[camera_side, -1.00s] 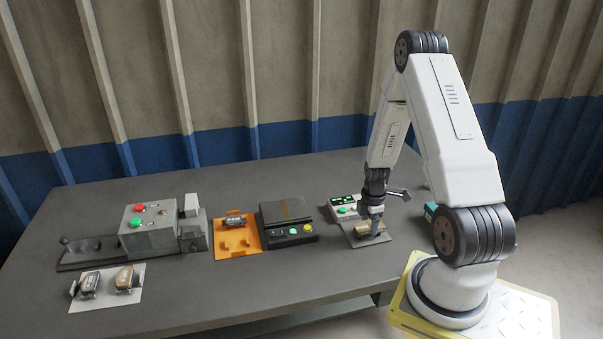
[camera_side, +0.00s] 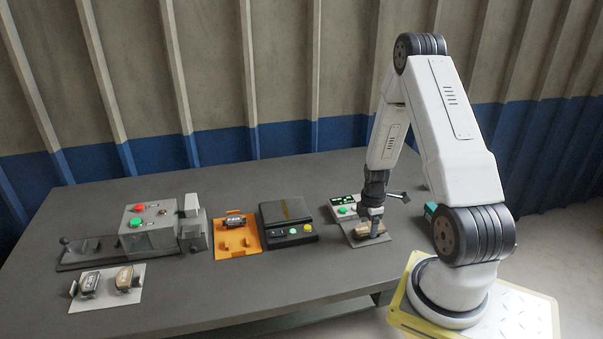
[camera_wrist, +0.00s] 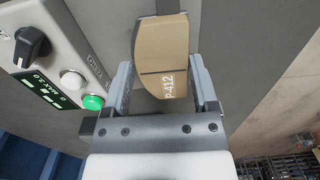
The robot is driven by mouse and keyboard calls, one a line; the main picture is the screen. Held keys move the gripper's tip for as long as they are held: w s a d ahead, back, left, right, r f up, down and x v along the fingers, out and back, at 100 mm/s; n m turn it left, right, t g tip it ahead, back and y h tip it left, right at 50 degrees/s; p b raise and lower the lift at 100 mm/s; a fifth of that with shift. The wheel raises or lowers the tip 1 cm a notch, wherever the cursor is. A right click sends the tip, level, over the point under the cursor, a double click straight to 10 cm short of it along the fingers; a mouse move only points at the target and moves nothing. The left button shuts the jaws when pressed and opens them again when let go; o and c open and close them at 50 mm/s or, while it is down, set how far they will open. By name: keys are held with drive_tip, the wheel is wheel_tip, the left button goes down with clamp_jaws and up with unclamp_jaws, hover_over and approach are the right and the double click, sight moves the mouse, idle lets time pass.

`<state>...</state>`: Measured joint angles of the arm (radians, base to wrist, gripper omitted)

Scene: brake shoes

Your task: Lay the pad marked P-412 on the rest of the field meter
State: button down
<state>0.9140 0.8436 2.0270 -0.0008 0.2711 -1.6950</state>
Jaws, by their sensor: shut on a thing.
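The tan pad marked P-412 (camera_wrist: 162,58) is between the two fingers of my gripper (camera_wrist: 163,88) in the wrist view. My gripper is shut on its sides, and the marking faces the camera. In the side view my gripper (camera_side: 372,232) points down, with the pad (camera_side: 365,229) low over the grey rest plate (camera_side: 380,239) of the field meter. I cannot tell whether the pad touches the plate. The field meter (camera_side: 345,206) is a pale box with a green display and a green button; its knob and buttons (camera_wrist: 93,102) show at the left of the wrist view.
Left of the meter stand a black box with buttons (camera_side: 287,222) and an orange tray (camera_side: 248,246) holding a dark pad. A grey machine (camera_side: 160,228) stands farther left. A white plate (camera_side: 106,300) with two pads lies at the front left. The table (camera_side: 225,298) is bare at the front middle.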

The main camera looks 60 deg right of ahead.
drive_tip(key=shift+f, duration=0.1)
unclamp_jaws()
drive_tip(key=shift+r, duration=3.95)
